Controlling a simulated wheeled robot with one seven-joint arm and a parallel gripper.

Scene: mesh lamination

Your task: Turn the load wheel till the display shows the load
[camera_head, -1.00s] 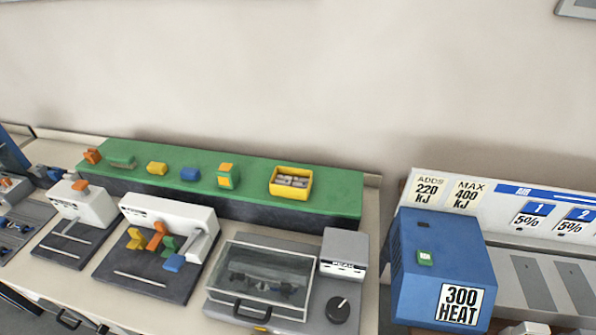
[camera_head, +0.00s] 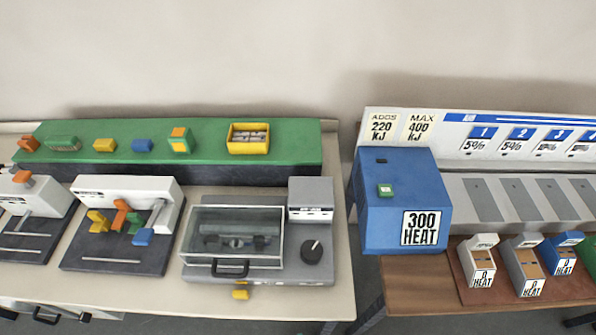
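The tester with a clear lid (camera_head: 232,236) stands on the cream bench, its lid closed over dark grips inside. A round black wheel (camera_head: 312,251) with a pale pointer mark sits on the right of its grey base. A small grey box (camera_head: 311,200) with a display strip stands behind the wheel; the strip is too small to read. A small yellow piece (camera_head: 240,291) shows at the tester's front edge. My gripper is not in view.
A green shelf (camera_head: 210,150) with small coloured blocks and a yellow bin (camera_head: 249,138) runs behind. White-and-black machines (camera_head: 124,205) stand to the left. A gap separates the bench from a brown table with a blue heat box (camera_head: 401,190) and several small boxes (camera_head: 527,266).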

